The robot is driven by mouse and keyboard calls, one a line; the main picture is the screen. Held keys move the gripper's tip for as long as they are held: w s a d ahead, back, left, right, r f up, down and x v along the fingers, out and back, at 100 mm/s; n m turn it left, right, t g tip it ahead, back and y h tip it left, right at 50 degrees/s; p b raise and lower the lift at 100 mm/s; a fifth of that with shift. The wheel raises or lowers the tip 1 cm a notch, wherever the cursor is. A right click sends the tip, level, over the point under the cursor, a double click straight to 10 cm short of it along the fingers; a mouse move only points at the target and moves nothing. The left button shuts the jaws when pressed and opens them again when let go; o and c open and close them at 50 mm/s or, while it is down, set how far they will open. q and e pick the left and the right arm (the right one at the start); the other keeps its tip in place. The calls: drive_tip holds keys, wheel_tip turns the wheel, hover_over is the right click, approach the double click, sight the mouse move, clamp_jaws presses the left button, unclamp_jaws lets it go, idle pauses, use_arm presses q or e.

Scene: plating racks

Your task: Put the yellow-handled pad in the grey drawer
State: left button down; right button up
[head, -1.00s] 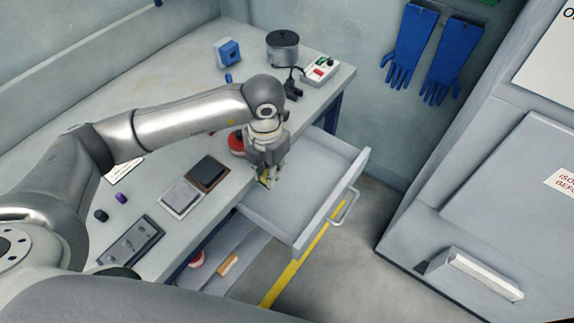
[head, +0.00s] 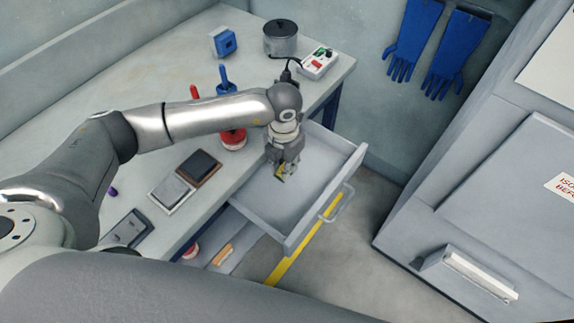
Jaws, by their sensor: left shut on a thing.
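My left gripper (head: 282,165) is shut on the small yellow-handled pad (head: 281,173), which shows as a bit of yellow and dark between the fingers. The fingers hide most of the pad. The grey drawer (head: 312,195) is pulled open from the bench, and its visible floor looks empty. The gripper and pad are over the drawer's back left part, inside its outline. I cannot tell whether the pad touches the drawer floor. My right gripper is not in view.
A red container (head: 233,139) stands on the bench left of my wrist. Two flat plates, one dark (head: 199,168) and one light (head: 172,191), lie near the bench edge. A lower shelf holds an orange-brown block (head: 222,254). A grey cabinet (head: 500,200) stands at right.

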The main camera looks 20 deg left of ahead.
use_arm(q)
drive_tip(key=w+f, duration=0.2)
drive_tip(key=f, duration=0.1)
drive_tip(key=w+f, duration=0.2)
drive_tip(key=shift+a+f+p, duration=0.15)
drive_tip(key=shift+a+p, duration=0.15)
drive_tip(key=shift+p, duration=0.1)
wheel_tip(320, 180, down, 3)
drive_tip(key=shift+r, duration=0.1)
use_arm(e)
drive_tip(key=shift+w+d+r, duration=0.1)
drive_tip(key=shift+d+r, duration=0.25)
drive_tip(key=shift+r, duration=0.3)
use_arm(q)
drive_tip(key=shift+f, duration=0.25)
drive_tip(key=c, duration=1.3)
unclamp_jaws()
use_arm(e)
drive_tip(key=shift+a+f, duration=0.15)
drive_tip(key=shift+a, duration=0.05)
